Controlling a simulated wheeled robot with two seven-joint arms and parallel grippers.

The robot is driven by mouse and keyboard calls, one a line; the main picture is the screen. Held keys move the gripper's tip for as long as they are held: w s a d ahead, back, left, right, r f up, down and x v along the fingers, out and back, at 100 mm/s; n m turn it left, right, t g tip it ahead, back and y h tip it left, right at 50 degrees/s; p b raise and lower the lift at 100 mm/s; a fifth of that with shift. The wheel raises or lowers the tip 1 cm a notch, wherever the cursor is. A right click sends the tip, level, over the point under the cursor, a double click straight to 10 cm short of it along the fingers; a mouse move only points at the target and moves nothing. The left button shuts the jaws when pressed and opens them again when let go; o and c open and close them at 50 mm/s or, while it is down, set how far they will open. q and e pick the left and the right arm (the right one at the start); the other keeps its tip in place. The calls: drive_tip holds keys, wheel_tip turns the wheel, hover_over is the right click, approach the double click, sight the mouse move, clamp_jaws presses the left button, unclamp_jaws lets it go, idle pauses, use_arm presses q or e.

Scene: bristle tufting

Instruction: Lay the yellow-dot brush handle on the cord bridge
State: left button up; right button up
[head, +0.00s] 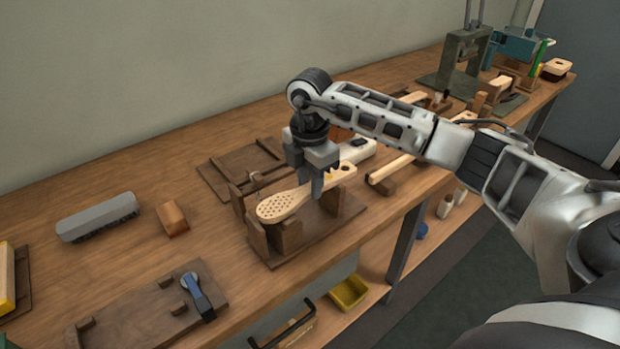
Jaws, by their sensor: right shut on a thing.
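My right gripper (317,188) points down and is shut on the narrow part of a pale wooden brush handle (284,204). The handle's wide head, full of small holes, points to the left and towards the front. A small yellow dot shows on the handle just right of the fingers, with a dark hole near its end. Below the handle is a dark wooden stand with upright blocks (289,234) on a base board, seemingly the cord bridge. The handle's head is over or against these blocks; I cannot tell whether it touches them. My left gripper is not in view.
A grey brush (98,217) and a small wood block (172,218) lie to the left. A wooden jig with a blue lever (197,291) is at the front left. Behind the stand lies a flat wooden frame (222,178). A yellow bin (349,292) is on the lower shelf.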

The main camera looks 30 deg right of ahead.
drive_tip(key=shift+f, duration=0.45)
idle(0.6)
drive_tip(key=o, duration=1.5)
